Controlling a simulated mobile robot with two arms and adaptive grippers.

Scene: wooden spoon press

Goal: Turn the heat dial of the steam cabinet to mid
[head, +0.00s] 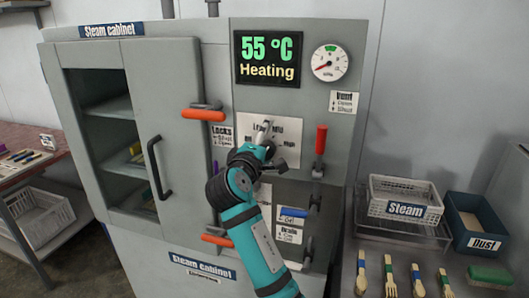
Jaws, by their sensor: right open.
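The steam cabinet (174,75) stands in the middle of the head view, its door closed. Its display (269,58) reads 55 °C and "Heating". A white label plate (290,128) sits below the display. My right gripper (267,127) is open in front of this plate and covers much of its print. The heat dial is hidden behind the gripper, so I cannot see its setting or whether the fingers touch it. My left gripper is not in view.
A pressure gauge (330,62) is at upper right. Close to my right gripper are a red-handled vent lever (320,140) and an orange door latch (203,114). A Steam basket (405,198), a Dust bin (474,220) and several wooden spoons and forks lie at right.

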